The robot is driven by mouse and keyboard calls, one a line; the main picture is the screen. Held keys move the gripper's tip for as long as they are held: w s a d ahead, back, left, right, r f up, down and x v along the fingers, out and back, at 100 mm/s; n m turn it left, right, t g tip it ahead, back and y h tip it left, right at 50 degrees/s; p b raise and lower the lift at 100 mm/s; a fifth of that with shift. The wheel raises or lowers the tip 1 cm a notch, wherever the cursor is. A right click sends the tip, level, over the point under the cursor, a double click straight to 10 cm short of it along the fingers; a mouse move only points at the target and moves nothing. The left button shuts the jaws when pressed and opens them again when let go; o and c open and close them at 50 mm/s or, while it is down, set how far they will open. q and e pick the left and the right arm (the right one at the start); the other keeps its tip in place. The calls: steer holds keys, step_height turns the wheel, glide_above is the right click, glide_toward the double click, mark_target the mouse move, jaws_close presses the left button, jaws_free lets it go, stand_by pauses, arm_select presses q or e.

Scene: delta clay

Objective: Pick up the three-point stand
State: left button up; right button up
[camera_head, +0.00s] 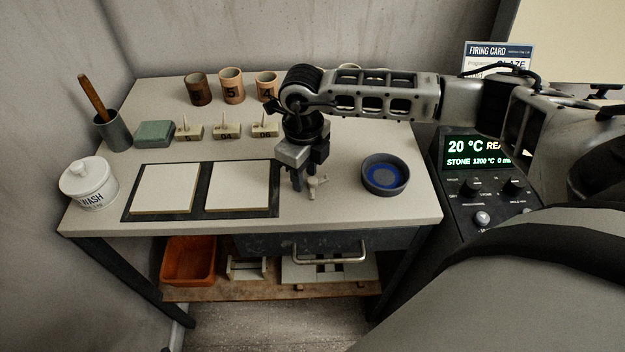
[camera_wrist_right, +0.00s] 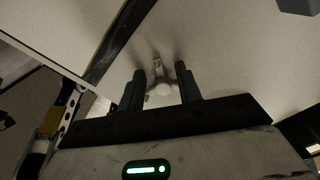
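The three-point stand (camera_head: 316,187) is a small, pale, three-armed piece on the worktable, right of the dark mat. My right gripper (camera_head: 305,178) points down just above and beside it and hides part of it. In the right wrist view the stand (camera_wrist_right: 160,88) shows between the two dark fingers of my right gripper (camera_wrist_right: 159,74). The fingers are apart, with a gap on each side of the stand. I cannot tell the exact height of the fingertips over the table. My left gripper is in neither view.
A dark bowl with blue inside (camera_head: 385,175) stands close right of the gripper. Two pale tiles (camera_head: 165,188) lie on the dark mat (camera_head: 199,213) at left. Cone stands (camera_head: 226,132) and cups (camera_head: 232,86) stand behind. A lidded jar (camera_head: 88,186) is at far left.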

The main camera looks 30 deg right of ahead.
jaws_close()
steer(key=shift+r, duration=0.2)
